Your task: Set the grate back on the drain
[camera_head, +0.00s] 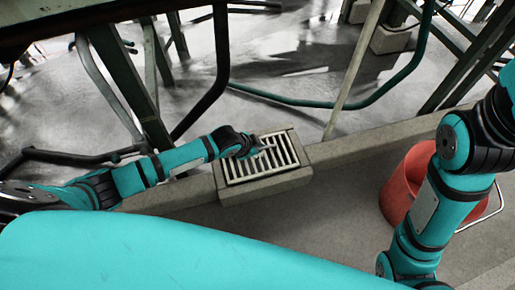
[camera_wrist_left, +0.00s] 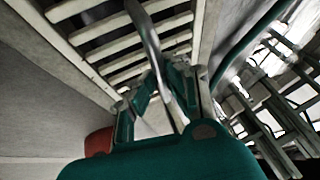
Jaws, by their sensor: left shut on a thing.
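The pale slatted grate (camera_head: 262,163) shows at the concrete drain (camera_head: 262,192) in the middle of the head view. Its outline lies within the drain's rim, but I cannot tell whether it is fully seated. A thin curved metal strip runs between the fingers across the slats. The fingers partly hide the contact. My right gripper is out of view.
A red bucket (camera_head: 405,180) stands on the right, partly behind my right arm. A low concrete kerb (camera_head: 350,142) runs past the drain. Dark metal legs (camera_head: 130,80) stand at left.

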